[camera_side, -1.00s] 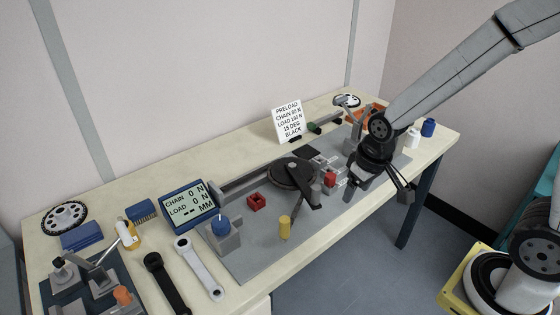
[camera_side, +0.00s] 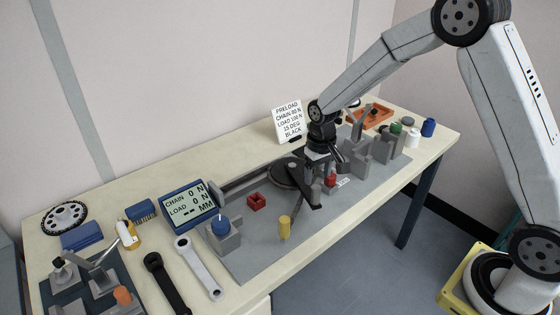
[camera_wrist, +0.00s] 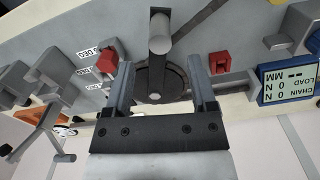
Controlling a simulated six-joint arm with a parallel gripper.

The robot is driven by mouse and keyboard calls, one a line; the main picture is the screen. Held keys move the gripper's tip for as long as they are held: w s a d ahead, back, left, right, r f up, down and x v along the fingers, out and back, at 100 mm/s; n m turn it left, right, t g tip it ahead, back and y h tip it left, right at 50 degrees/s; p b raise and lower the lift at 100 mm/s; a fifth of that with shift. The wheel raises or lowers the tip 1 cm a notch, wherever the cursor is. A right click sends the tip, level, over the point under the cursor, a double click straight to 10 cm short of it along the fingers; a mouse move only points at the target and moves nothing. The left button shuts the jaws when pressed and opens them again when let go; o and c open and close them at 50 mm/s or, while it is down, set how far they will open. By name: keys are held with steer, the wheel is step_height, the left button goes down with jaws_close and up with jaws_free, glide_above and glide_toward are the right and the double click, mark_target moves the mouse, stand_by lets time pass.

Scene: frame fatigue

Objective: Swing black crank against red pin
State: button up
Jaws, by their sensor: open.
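The black crank (camera_side: 309,192) lies on the grey base plate (camera_side: 255,255), its arm running from a dark round disc (camera_side: 284,173) toward the front. In the wrist view the crank's grey cylindrical end (camera_wrist: 160,35) shows ahead of the fingers. The red pin (camera_side: 331,180) stands just right of the crank beside small degree labels; in the wrist view it is left of my fingers (camera_wrist: 107,61). My gripper (camera_side: 321,172) is open above the crank. In the wrist view its fingers (camera_wrist: 161,68) lie either side of the disc, with nothing held between them. Contact with the crank cannot be told.
Grey blocks (camera_side: 382,149) stand right of the pin. A red clip (camera_side: 257,201), yellow cylinder (camera_side: 285,227) and blue-knobbed grey block (camera_side: 223,238) are left and in front. The display (camera_side: 188,203) reads chain 0 N, load 0 N. A sign (camera_side: 288,120) stands behind.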

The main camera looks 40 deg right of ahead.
mark_target(317, 187)
steer(key=shift+f, duration=0.1)
steer(key=shift+f, duration=3.8)
jaws_close()
